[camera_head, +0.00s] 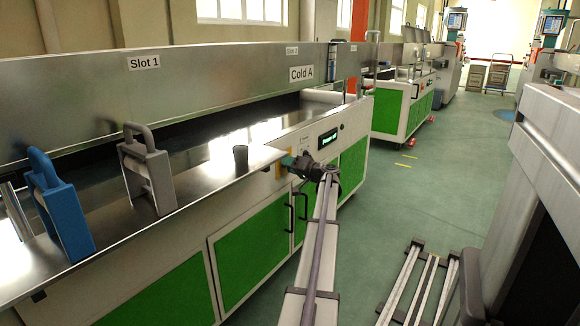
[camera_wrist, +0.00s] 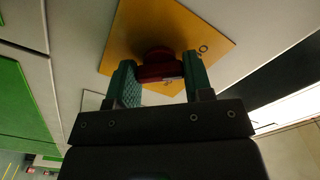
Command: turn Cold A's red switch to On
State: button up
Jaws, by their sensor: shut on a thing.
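The red switch (camera_wrist: 160,66) sits on a yellow square plate (camera_wrist: 205,42) on the machine's front panel in the wrist view. My gripper (camera_wrist: 163,85) has its two green-padded fingers on either side of the red knob, shut on it. The knob is partly hidden between the fingers. In the head view my gripper (camera_head: 293,162) reaches the front panel below the Cold A label (camera_head: 301,73); the red switch itself is hidden there. A small dark display (camera_head: 329,138) beside it shows green text, seemingly "Power off".
A blue handled piece (camera_head: 58,205), a grey handled piece (camera_head: 148,172) and a dark cup-like object (camera_head: 240,158) are on the metal top. Green doors with black handles (camera_head: 290,218) lie below the panel. The green floor aisle (camera_head: 430,190) is mostly open.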

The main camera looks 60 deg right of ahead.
jog(key=shift+m, duration=8.6)
jog(key=o, duration=0.9)
jog(key=s, duration=0.3)
jog(key=s+a, duration=0.1)
jog(key=s, duration=0.6)
jog(key=shift+s+a, duration=0.25)
jog(key=shift+s, duration=0.1)
